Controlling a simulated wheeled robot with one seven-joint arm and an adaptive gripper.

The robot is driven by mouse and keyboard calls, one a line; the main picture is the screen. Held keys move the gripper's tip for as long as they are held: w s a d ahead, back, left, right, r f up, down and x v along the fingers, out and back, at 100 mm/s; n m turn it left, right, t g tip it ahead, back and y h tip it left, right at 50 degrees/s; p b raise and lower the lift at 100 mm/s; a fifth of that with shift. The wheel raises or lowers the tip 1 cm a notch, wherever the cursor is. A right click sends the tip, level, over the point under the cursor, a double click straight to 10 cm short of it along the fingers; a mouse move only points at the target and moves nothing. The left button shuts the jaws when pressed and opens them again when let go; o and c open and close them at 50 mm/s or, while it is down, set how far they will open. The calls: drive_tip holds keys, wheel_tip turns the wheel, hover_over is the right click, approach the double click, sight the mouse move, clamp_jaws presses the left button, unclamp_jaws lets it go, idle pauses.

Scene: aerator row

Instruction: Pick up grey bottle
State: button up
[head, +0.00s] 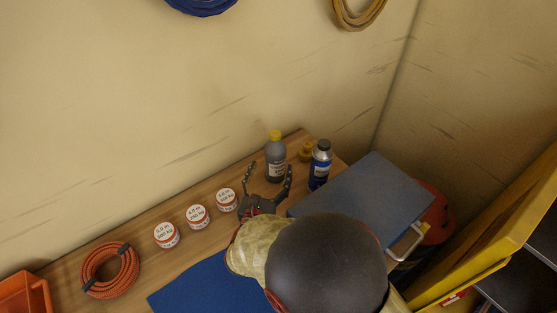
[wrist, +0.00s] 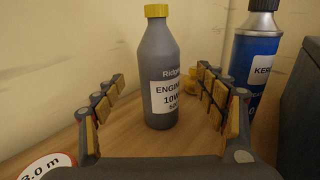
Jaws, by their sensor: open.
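The grey bottle (head: 275,160) has a yellow cap and a white label and stands upright on the wooden bench near the wall. In the wrist view the grey bottle (wrist: 158,75) stands ahead, between the lines of my two fingers and a little beyond their tips. My gripper (head: 268,182) is open and empty, with one finger on each side of the bottle's line in the head view. The gripper's padded fingers also show in the wrist view (wrist: 160,88). I see no contact between the fingers and the bottle.
A blue bottle (head: 320,165) with a dark cap stands close on the right, beside a small yellow object (head: 306,152) and a grey-blue case (head: 372,195). White round tubs (head: 197,216) and an orange coil (head: 110,270) lie left. A blue mat (head: 205,290) lies in front.

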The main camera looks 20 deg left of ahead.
sight(273, 163)
drive_tip(key=x, duration=0.2)
drive_tip(key=shift+w, duration=0.25)
drive_tip(key=b+x, duration=0.2)
drive_tip(key=x, duration=0.2)
drive_tip(key=shift+a+f, duration=0.1)
drive_tip(key=shift+f, duration=0.1)
drive_tip(key=shift+w+a, duration=0.15)
drive_tip(key=shift+w, duration=0.35)
drive_tip(key=shift+r, duration=0.1)
drive_tip(key=c, duration=1.7)
drive_tip(key=shift+r, duration=0.1)
drive_tip(key=shift+c, duration=0.2)
